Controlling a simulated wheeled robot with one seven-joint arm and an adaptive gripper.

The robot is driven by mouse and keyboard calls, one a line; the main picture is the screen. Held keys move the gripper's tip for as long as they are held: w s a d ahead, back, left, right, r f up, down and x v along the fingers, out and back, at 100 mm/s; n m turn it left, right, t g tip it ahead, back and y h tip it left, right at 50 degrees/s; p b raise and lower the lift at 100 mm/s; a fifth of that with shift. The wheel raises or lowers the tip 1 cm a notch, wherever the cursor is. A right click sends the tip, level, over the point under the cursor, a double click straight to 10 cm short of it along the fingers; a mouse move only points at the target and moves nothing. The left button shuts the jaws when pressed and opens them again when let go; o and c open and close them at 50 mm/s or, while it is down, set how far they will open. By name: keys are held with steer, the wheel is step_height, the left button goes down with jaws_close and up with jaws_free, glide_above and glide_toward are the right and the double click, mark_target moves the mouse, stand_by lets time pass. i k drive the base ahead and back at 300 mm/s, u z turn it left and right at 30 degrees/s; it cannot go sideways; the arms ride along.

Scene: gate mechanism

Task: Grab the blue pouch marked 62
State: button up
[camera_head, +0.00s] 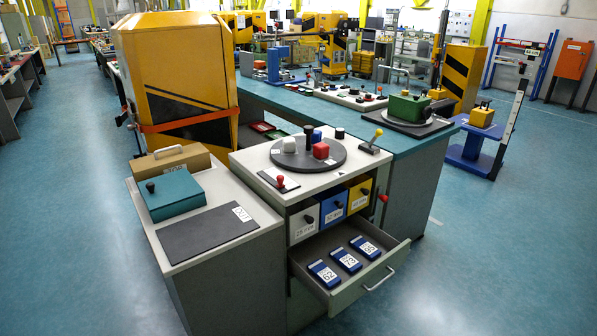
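The blue pouch marked 62 (324,273) lies flat in an open drawer (385,280) at the bottom middle of the view. It has a white label and is the leftmost and nearest in a row of three similar blue pouches. Beside it lie the pouch marked 73 (347,260) and, farther right, a pouch (366,247) whose label is too small to read surely. The pouches lie apart from each other. My gripper is not in view.
The drawer has a front handle (379,279). Above it are white (303,224), blue (334,207) and yellow (360,194) bins. The cabinet top carries a dark round turntable (307,158) with several objects. A side cabinet (196,255) stands left. Floor (470,270) at right is clear.

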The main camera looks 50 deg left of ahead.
mark_target(326, 275)
steer(key=k, duration=0.25)
steer(key=u, duration=1.9)
steer(key=i, duration=0.2)
steer(key=z, duration=0.1)
